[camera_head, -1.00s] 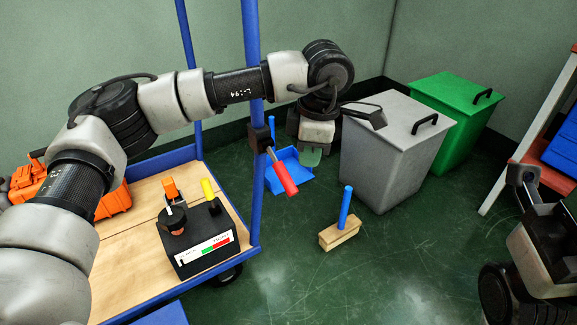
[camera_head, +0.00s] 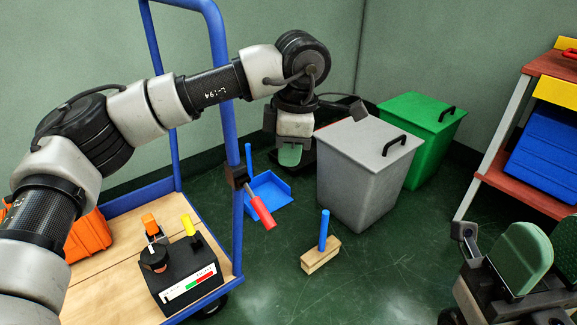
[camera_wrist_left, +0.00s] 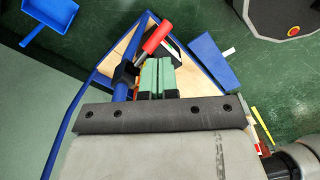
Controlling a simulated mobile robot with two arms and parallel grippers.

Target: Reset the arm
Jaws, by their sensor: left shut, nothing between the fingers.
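My left arm reaches across the head view from the left. My left gripper (camera_head: 290,155) points down, with green fingertips, above the floor between the cart post and the grey bin. In the left wrist view its green fingers (camera_wrist_left: 157,76) lie side by side, shut, with nothing held. My right gripper (camera_head: 546,255) is at the lower right of the head view. Its two green pads stand apart with a gap between them, and I see nothing held. The right pad is partly cut off by the picture edge.
A blue-framed cart (camera_head: 92,292) carries a black box (camera_head: 185,273) and an orange case (camera_head: 88,238). A red handle (camera_head: 262,210) sticks out from its post. A blue dustpan (camera_head: 268,192), brush (camera_head: 321,258), grey bin (camera_head: 360,175), green bin (camera_head: 425,120) and shelf (camera_head: 525,190) stand beyond.

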